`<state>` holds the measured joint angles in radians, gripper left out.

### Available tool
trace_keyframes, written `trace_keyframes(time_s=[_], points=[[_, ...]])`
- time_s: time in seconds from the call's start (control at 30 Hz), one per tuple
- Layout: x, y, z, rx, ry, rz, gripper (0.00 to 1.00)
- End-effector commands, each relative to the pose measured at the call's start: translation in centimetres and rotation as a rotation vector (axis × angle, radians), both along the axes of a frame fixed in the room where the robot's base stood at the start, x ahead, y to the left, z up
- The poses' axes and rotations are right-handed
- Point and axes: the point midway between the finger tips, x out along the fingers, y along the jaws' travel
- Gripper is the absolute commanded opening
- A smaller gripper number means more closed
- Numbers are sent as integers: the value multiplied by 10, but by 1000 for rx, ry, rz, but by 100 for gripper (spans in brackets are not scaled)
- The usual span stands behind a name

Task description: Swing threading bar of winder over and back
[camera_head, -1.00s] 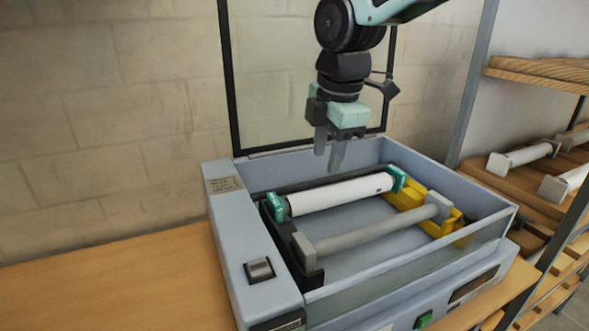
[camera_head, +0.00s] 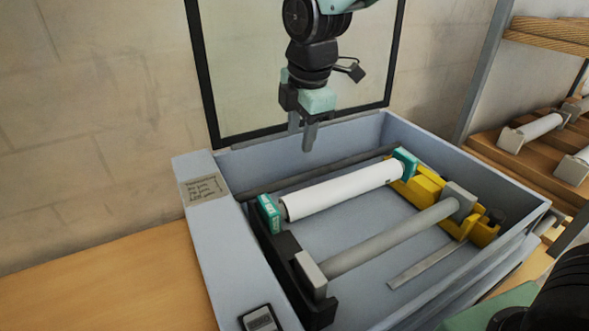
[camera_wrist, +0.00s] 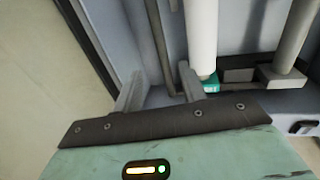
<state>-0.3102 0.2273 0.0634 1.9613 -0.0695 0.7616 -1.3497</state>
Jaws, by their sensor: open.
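The laminator's open grey housing (camera_head: 345,228) holds a white roll (camera_head: 345,190) between teal end blocks and, in front of it, a bare grey roller (camera_head: 395,240) between grey end blocks. A thin dark bar (camera_head: 320,172) runs behind the white roll and also shows in the wrist view (camera_wrist: 162,45); I cannot tell surely whether it is the threading bar. My gripper (camera_head: 301,136) points down near the housing's back wall, behind the white roll. Its two fingers (camera_wrist: 160,82) are apart with nothing between them, and appear on either side of the dark bar's line.
The raised lid (camera_head: 260,65) with a dark frame stands behind my gripper. A yellow bracket (camera_head: 425,188) sits at the rollers' right end. A flat grey strip (camera_head: 425,266) lies in the front right. Shelves with rolls (camera_head: 540,130) stand at right. Bare wooden table (camera_head: 90,270) is at left.

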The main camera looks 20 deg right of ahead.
Motion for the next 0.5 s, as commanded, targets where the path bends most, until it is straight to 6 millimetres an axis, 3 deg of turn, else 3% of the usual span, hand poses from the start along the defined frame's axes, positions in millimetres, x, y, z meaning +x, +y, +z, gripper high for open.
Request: trace_keyframes(time_s=[0.3,0.5], points=[[11,3,-65,-2,6,1,41],[18,4,-98,-1,4,3,41]])
